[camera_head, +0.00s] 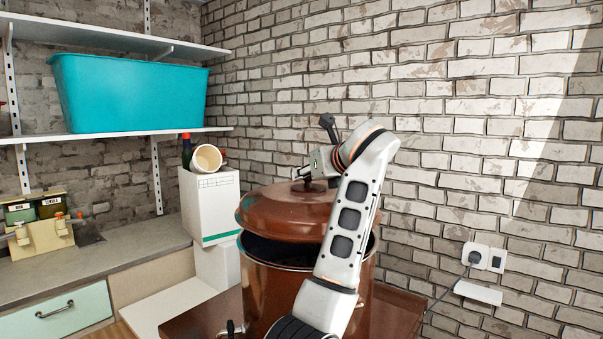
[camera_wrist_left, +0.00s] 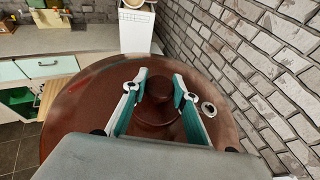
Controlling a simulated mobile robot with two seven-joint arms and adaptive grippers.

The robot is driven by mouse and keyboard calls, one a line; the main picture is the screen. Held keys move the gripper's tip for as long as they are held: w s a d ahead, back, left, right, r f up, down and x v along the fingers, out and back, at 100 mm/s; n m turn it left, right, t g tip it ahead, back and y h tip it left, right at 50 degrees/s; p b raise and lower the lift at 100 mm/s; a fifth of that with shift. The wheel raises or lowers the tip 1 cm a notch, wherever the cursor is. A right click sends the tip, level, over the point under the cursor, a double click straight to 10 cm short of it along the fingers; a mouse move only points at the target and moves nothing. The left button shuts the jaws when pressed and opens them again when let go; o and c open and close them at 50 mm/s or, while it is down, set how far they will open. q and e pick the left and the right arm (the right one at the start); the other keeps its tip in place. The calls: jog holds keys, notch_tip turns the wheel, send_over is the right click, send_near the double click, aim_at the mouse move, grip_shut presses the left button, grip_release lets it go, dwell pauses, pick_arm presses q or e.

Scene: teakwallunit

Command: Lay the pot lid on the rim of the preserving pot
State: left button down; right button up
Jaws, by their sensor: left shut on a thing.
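The pot lid (camera_head: 270,216), brown and domed with a dark knob, hangs over the brown preserving pot (camera_head: 268,292). My left gripper (camera_head: 312,176) is shut on the lid's knob. In the left wrist view the two fingers of the left gripper (camera_wrist_left: 160,76) stand either side of the knob (camera_wrist_left: 158,90), and the lid (camera_wrist_left: 90,110) fills the view's middle. The lid sits a little left of the pot's opening. The pot's dark inside shows in a gap below the lid's front edge. My forearm hides the pot's right part. My right gripper is not in view.
The pot stands on a brown surface (camera_head: 195,325) near the brick wall (camera_head: 480,130). A white box (camera_head: 210,205) with a cream cup (camera_head: 207,158) on top stands behind left. A turquoise tub (camera_head: 135,95) is on the shelf. A plugged socket (camera_head: 476,256) is at right.

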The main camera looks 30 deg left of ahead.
aim_at(310, 185)
pick_arm(q)
jog(key=shift+w+a+r, duration=0.1)
jog(key=shift+a+r, duration=0.05)
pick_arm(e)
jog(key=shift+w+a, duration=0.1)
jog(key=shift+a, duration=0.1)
pick_arm(q)
jog(key=shift+r, duration=0.1)
jog(key=shift+f, duration=0.65)
jog(key=shift+f+b, duration=0.55)
jog(key=shift+f, duration=1.35)
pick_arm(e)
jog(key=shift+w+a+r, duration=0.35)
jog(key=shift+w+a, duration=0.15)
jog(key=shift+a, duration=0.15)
